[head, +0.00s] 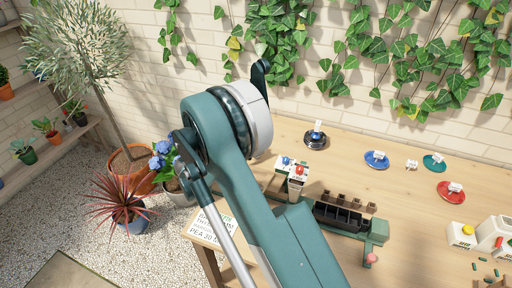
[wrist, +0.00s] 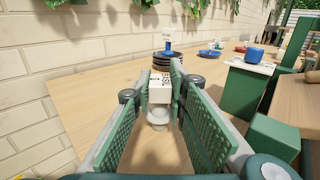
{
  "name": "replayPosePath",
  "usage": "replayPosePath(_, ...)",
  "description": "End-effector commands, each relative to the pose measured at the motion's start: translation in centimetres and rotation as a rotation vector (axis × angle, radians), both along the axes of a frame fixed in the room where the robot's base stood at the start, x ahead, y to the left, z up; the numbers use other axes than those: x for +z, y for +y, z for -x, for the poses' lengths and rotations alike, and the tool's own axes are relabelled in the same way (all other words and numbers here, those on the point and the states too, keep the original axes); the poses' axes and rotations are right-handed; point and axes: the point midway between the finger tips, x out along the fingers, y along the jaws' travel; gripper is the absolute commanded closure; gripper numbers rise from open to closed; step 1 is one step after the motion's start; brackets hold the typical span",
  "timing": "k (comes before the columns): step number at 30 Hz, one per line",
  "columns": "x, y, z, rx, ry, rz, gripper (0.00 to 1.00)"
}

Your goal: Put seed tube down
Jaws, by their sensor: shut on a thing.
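The seed tube (wrist: 159,86) shows in the wrist view as a pale piece with a white printed label and a clear, rounded lower part. It is upright between the green ribbed pads of my gripper (wrist: 160,92), which is shut on it. Wooden table shows below it; whether its bottom touches the table I cannot tell. In the head view my arm hides the gripper and the tube.
A stack of black saucers (wrist: 168,62) with a blue-and-white piece on top stands just beyond the tube. Blue (head: 376,161), teal (head: 434,164) and red (head: 449,192) saucers lie farther right. A black tray (head: 338,218) stands near my arm. Bare tabletop (wrist: 90,90) lies left of the gripper.

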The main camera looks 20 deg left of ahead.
Motion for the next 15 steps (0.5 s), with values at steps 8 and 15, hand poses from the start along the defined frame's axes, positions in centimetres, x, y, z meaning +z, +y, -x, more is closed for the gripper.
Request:
replayPosePath(8,-0.31,0.00,0.00,0.000,0.000,0.000,0.96)
replayPosePath(15,-0.26,0.00,0.00,0.000,0.000,0.000,0.69)
